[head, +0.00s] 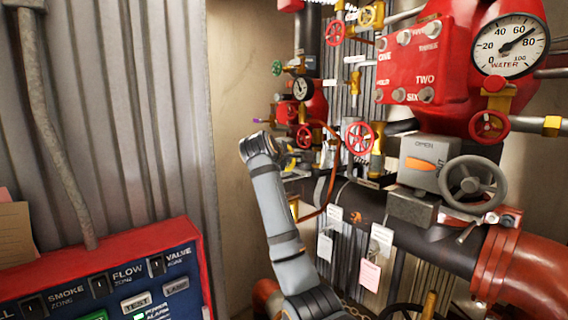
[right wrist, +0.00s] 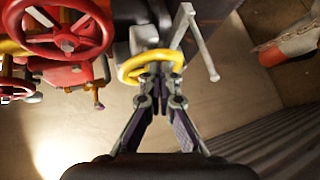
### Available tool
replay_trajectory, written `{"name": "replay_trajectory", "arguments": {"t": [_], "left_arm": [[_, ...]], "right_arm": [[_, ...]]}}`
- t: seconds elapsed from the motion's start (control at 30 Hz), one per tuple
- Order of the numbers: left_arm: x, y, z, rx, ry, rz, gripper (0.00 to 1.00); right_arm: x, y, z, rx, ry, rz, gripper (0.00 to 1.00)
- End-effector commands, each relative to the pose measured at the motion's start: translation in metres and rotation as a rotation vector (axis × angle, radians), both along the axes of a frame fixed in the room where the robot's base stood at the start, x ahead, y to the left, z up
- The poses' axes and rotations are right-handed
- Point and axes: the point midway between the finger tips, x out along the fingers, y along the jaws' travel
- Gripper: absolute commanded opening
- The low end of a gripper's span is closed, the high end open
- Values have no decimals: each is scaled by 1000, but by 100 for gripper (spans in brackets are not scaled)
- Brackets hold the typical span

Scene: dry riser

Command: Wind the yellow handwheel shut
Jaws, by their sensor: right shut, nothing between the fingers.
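In the right wrist view the yellow handwheel (right wrist: 127,70) lies straight ahead of my right gripper (right wrist: 158,74). The fingers are drawn together to a closed tip at the near side of its rim, with nothing between them. The tips overlap the rim in the picture; I cannot tell whether they touch it. In the head view my right arm rises from the bottom middle, and my right gripper (head: 290,157) is small and partly hidden by its own wrist beside the pipework. The handwheel is hard to make out there. My left gripper is not in view.
A red handwheel (right wrist: 62,32) and a grey lever (right wrist: 198,50) flank the yellow wheel. In the head view a large grey handwheel (head: 473,185), a water gauge (head: 511,46) and red pipework fill the right. A red-framed alarm panel (head: 110,275) stands lower left.

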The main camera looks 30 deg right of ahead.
Motion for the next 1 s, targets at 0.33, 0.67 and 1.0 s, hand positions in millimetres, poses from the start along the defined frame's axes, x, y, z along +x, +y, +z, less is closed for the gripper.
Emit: {"name": "replay_trajectory", "arguments": {"t": [0.33, 0.67, 1.0], "left_arm": [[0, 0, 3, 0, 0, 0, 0], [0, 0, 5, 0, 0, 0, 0], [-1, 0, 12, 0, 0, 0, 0]], "right_arm": [[11, 1, -21, 0, 1, 0, 0], [11, 7, -20, 1, 1, 2, 0], [8, 41, -21, 1, 1, 0, 0]]}}
